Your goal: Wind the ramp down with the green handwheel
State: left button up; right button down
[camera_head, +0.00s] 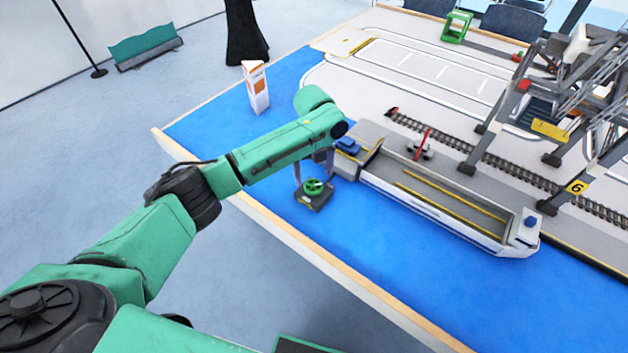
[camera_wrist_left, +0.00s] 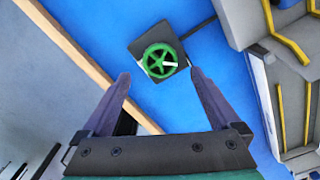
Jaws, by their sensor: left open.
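The green handwheel (camera_head: 313,187) sits on a dark square base (camera_head: 316,203) on the blue surface, near the table's front edge. It also shows in the left wrist view (camera_wrist_left: 160,61), with a white knob on its rim. My left gripper (camera_wrist_left: 160,76) is open, with its fingers apart on either side of the wheel's line of view. In the head view my left gripper (camera_head: 314,176) points down just over the wheel; contact cannot be told. A grey panel (camera_head: 371,152) at the boat's near-left end looks like the ramp; its exact angle is unclear. My right gripper is not in view.
A long grey-and-white boat (camera_head: 440,215) lies right of the handwheel. A blue car (camera_head: 347,146) stands on a grey block by its left end. A white-and-orange carton (camera_head: 256,87) stands behind my arm. Gantry crane legs (camera_head: 577,187) stand at the right. Blue surface in front is clear.

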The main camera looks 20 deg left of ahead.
aim_at(314, 186)
pick_arm(q)
notch_tip(314, 186, down, 5)
jog(key=shift+r, duration=0.2)
jog(key=c, duration=1.4)
jog(key=shift+r, duration=0.1)
